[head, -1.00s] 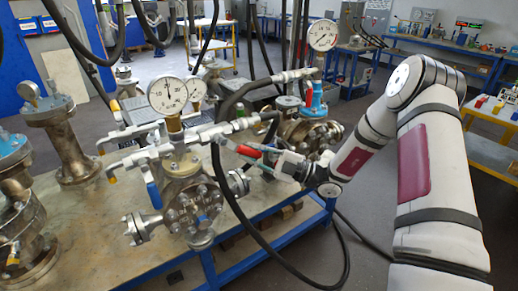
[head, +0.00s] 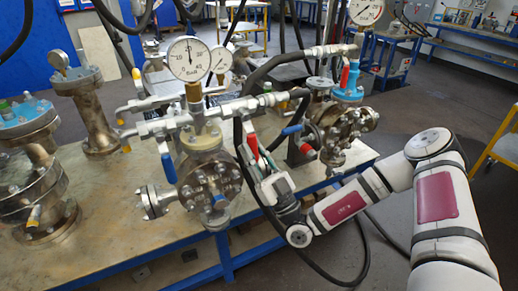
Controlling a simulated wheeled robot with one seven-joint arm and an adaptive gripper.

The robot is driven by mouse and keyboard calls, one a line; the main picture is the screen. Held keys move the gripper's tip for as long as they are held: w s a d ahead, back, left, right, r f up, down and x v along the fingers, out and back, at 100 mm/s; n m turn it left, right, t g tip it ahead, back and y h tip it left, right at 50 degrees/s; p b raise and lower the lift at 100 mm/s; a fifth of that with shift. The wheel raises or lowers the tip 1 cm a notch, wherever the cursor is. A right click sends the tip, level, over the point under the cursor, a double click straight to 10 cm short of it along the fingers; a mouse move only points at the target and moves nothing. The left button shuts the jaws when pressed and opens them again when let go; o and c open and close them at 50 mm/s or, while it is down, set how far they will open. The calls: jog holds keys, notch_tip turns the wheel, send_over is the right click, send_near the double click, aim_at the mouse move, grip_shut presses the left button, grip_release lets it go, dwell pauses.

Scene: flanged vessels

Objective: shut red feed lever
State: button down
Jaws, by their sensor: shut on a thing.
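The red lever (head: 252,147) shows in the head view right of the front vessel (head: 208,178), below the horizontal pipe run. It stands steeply, with its lower end at my gripper (head: 259,168). My gripper is shut on the red lever, reaching up to it from the lower right. The fingers are small in the picture and partly hide the lever's lower end. The black hose (head: 241,165) passes just left of the lever.
A blue lever (head: 292,130) and a red part (head: 307,152) lie close to the right, beside the rear vessel (head: 345,125). Another blue lever (head: 168,168) hangs at the front vessel's left. A pressure gauge (head: 189,59) stands above. The bench front (head: 110,245) is bare.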

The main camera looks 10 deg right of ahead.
jog(key=shift+s+a+m+t+h, duration=0.1)
jog(key=shift+a+m+t+h, duration=0.1)
jog(key=shift+m+t+h, duration=0.4)
jog(key=shift+s+a+m+t+h, duration=0.15)
jog(key=shift+m+t+h, duration=0.15)
jog(key=shift+m+h, duration=0.5)
jog(key=shift+w, duration=0.1)
jog(key=c, duration=1.4)
grip_release()
jog(key=shift+a, duration=0.1)
jog(key=shift+f, duration=0.1)
jog(key=v, duration=1.2)
